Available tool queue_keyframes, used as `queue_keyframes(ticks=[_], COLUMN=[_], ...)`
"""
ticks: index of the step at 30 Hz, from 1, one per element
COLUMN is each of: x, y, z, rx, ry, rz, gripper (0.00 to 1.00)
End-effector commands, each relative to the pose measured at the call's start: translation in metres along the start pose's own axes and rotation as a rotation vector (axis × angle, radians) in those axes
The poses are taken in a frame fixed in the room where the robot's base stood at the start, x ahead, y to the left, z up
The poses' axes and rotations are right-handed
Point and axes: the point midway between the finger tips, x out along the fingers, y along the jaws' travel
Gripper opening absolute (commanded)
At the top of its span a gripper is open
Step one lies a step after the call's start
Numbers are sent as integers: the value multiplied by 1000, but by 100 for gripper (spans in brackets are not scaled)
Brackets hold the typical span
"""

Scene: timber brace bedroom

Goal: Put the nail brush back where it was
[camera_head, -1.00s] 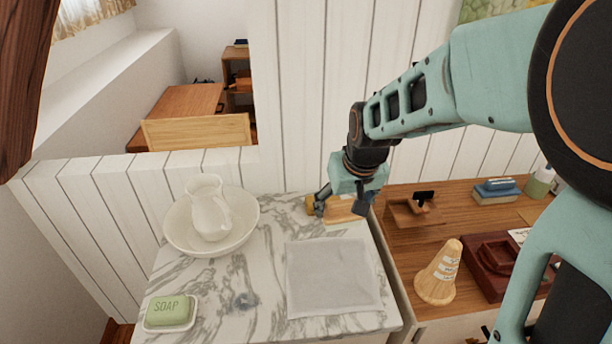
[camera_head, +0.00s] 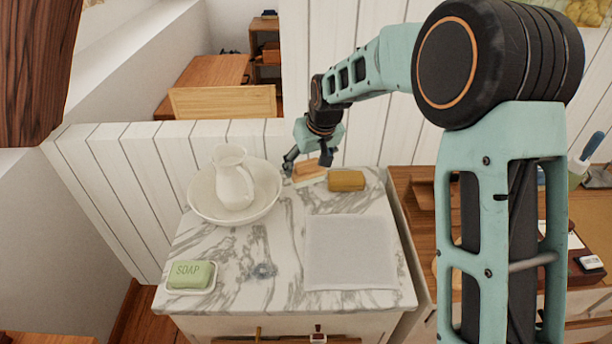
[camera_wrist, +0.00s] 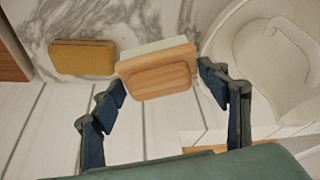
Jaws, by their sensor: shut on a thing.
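The nail brush (camera_head: 309,172), a wooden block with a raised wooden grip and a pale underside, is at the back edge of the marble top (camera_head: 285,225). In the wrist view, the brush (camera_wrist: 157,72) is between the two fingers of my gripper (camera_wrist: 165,88). My gripper (camera_head: 308,163) is shut on it, reaching in from the back. I cannot tell whether the brush touches the marble. A yellow-brown block (camera_head: 346,181) lies just to its right, and also shows in the wrist view (camera_wrist: 82,58).
A white basin (camera_head: 205,200) with a pitcher (camera_head: 232,178) stands close on the left. A grey cloth (camera_head: 350,252) lies in front. Green soap (camera_head: 190,274) sits in a dish at the front left. A white plank wall (camera_head: 225,185) is behind.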

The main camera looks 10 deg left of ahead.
Motion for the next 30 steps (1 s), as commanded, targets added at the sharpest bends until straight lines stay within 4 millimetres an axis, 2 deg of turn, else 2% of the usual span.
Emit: queue_keyframes(ticks=[1, 6, 16, 21, 30], x=[13, 38, 59, 83, 86], y=[2, 7, 11, 11, 11], z=[-1, -10, -16, -5, -4], rx=[0, 0, 0, 0, 0], ry=[-5, -1, -1, -2, 0], rz=[-1, 0, 0, 0, 1], gripper=[46, 46, 46, 46, 46])
